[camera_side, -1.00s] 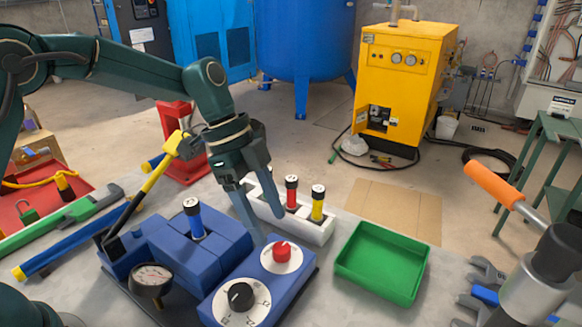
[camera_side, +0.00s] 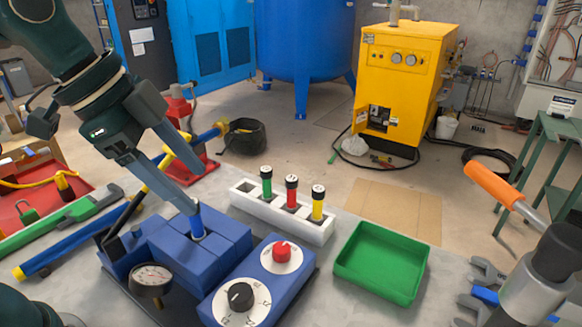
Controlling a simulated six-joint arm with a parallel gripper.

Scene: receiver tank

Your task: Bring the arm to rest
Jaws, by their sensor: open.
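My gripper (camera_side: 198,190) is at the left, above the blue block assembly (camera_side: 185,262). Its two fingers are spread apart and point down to the right, with nothing seen between them. The lower fingertip overlaps the top of a blue cartridge (camera_side: 197,224) standing in the block; I cannot tell whether they touch. The blue panel (camera_side: 235,322) in front carries a red knob (camera_side: 282,249) and a black dial (camera_side: 240,296). A gauge (camera_side: 152,276) is on the left side.
A white rack (camera_side: 255,207) holds green (camera_side: 266,182), red (camera_side: 291,192) and yellow (camera_side: 318,204) cartridges upright. A green tray (camera_side: 384,262) is empty at right. A yellow-and-blue tool (camera_side: 150,182) and a red toolbox (camera_side: 35,205) lie left. An orange-handled tool (camera_side: 494,185) stands right.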

